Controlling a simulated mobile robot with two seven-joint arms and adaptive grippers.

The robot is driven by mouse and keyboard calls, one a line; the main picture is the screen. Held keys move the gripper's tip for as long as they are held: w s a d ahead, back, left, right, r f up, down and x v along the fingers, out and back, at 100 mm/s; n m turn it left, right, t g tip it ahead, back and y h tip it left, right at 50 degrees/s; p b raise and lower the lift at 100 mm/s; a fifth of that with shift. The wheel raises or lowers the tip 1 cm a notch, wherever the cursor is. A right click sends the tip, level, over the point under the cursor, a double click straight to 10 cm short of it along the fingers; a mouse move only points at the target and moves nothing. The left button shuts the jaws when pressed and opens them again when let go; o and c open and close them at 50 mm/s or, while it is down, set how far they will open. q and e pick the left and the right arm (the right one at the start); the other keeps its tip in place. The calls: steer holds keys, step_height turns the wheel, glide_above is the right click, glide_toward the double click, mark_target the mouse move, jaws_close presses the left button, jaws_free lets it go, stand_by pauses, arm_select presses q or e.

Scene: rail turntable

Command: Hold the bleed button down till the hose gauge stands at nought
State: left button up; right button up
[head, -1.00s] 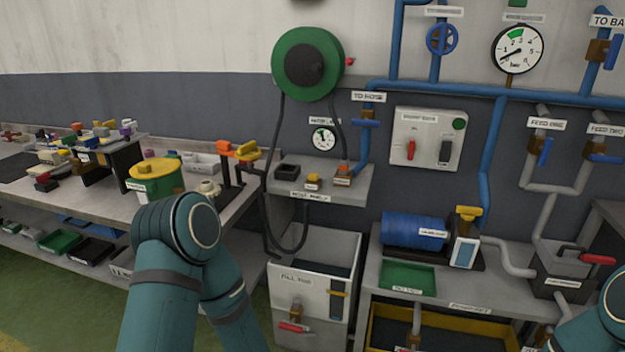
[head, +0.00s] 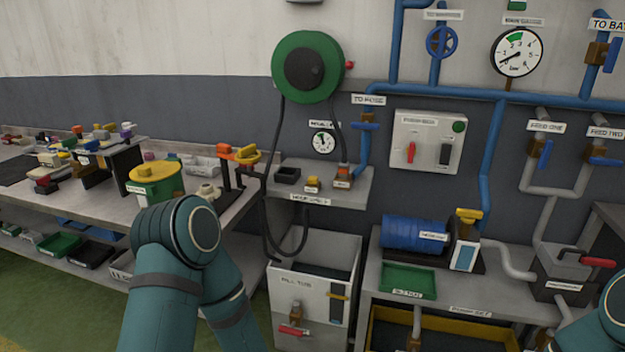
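A small round white gauge (head: 323,143) hangs on the wall above a grey shelf (head: 350,200), below the green hose reel (head: 307,67). Its dial is too small to read surely. On the shelf sit a small yellow-topped part (head: 312,183), which may be the bleed button, and an orange-and-brown fitting (head: 343,180) where a black hose comes down. The label on the shelf edge is blurred. Nothing touches the yellow part. My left arm stands at the lower left and my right arm shows at the lower right edge. Both grippers are out of view.
A dark open box (head: 288,174) sits on the shelf. A grey tub (head: 310,300) is below. Blue pipes, a switch box (head: 425,141) and a larger gauge (head: 517,52) are at right.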

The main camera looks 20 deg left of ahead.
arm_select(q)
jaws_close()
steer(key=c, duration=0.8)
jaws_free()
